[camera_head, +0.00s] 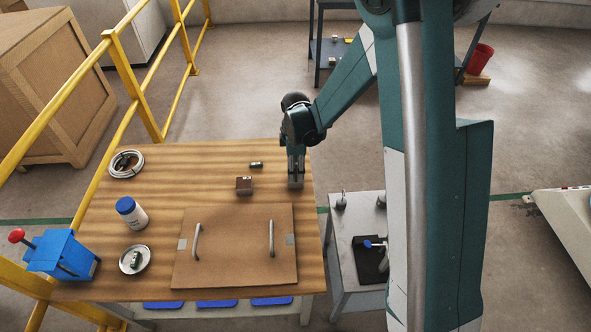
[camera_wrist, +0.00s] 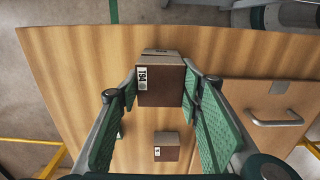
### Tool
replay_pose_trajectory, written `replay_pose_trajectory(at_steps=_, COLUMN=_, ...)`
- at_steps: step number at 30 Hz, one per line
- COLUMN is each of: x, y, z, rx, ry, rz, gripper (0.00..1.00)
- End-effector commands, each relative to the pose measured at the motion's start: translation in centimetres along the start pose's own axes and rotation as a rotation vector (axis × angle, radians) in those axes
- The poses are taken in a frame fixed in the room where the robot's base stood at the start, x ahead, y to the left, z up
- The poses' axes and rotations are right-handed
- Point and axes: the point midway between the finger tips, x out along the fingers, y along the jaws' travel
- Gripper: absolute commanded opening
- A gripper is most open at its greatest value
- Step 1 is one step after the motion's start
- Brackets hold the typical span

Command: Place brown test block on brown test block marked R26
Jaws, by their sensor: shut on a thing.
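My gripper (camera_head: 296,183) is low over the right side of the wooden table. In the wrist view its green-padded fingers (camera_wrist: 159,88) are shut on a brown test block (camera_wrist: 160,92), which has a white label with a code that seems to end in 94. Another brown test block (camera_head: 244,187) stands on the table to the left of my gripper. It also shows in the wrist view (camera_wrist: 167,148), below the held block and apart from it; its small white label is too small to read.
A brown board (camera_head: 233,255) with two handles lies on the front of the wooden table (camera_head: 190,165). A small dark green part (camera_head: 256,165) lies behind the standing block. A blue-lidded jar (camera_head: 131,212), dish (camera_head: 149,260), cable coil (camera_head: 126,170) and blue device (camera_head: 62,255) are at left.

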Motion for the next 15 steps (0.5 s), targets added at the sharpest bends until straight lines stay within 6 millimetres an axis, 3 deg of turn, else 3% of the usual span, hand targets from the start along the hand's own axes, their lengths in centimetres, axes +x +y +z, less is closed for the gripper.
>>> replay_pose_trajectory(at_steps=8, x=0.38, y=0.0, z=0.0, rx=0.0, ry=0.0, rz=0.0, gripper=0.18)
replay_pose_trajectory(at_steps=9, x=0.31, y=0.0, z=0.0, rx=0.0, ry=0.0, rz=0.0, gripper=0.41)
replay_pose_trajectory(at_steps=12, x=0.27, y=0.0, z=0.0, rx=0.0, ry=0.0, rz=0.0, gripper=0.51)
replay_pose_trajectory(at_steps=15, x=0.27, y=0.0, z=0.0, rx=0.0, ry=0.0, rz=0.0, gripper=0.51)
